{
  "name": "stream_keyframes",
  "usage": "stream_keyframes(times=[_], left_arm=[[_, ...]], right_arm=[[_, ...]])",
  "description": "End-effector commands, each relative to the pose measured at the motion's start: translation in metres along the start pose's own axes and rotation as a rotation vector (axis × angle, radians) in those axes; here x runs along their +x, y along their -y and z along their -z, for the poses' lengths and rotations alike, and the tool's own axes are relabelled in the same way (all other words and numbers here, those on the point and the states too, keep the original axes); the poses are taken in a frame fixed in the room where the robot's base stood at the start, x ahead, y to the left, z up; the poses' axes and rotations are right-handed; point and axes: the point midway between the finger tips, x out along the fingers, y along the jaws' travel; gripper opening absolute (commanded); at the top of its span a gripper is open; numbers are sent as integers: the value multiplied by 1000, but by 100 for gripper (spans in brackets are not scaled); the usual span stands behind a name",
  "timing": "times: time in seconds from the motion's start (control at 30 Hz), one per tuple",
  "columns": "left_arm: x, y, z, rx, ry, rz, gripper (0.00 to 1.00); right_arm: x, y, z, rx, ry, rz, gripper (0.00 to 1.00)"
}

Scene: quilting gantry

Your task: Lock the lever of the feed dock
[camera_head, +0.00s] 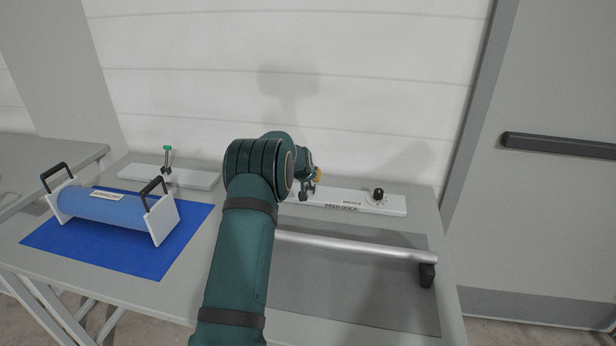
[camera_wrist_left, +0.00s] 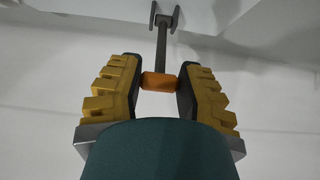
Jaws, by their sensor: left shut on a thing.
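The feed dock (camera_head: 340,207) is a white plate at the back of the table, with its printed label on the front edge. My left arm reaches across the table to it, and my left gripper (camera_head: 314,178) is at the dock's left part. In the left wrist view, my left gripper (camera_wrist_left: 158,85) is shut on the orange grip (camera_wrist_left: 158,82) of the lever. The lever's grey bar (camera_wrist_left: 162,45) runs from the grip to a forked bracket (camera_wrist_left: 165,18). My arm hides the left end of the dock in the head view. My right gripper is not in view.
A black knob (camera_head: 378,194) stands on the dock's right part. A metal bar (camera_head: 350,246) spans a grey mat in front. At left, a blue roll (camera_head: 105,208) in a handled cradle sits on a blue mat (camera_head: 62,238). A green-tipped lever (camera_head: 167,155) stands behind it.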

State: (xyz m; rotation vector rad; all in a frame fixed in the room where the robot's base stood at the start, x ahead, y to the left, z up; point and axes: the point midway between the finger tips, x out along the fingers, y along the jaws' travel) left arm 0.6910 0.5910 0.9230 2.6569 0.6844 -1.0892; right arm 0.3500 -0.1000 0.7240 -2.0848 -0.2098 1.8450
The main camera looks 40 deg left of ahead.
Motion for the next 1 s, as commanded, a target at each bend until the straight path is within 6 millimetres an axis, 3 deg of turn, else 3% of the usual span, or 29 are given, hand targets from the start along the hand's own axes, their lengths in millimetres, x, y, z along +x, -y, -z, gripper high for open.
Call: stream_keyframes(times=[0.67, 0.7, 0.73, 0.77, 1.0], left_arm=[[4, 0, -6, 1, 11, -1, 0], [4, 0, -6, 1, 11, -1, 52], [4, 0, -6, 1, 10, -1, 63], [3, 0, -6, 1, 10, -1, 69], [2, 0, -3, 1, 4, 0, 69]], right_arm=[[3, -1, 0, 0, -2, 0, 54], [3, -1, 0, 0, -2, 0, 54], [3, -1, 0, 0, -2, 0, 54], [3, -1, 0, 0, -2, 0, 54], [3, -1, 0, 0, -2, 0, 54]])
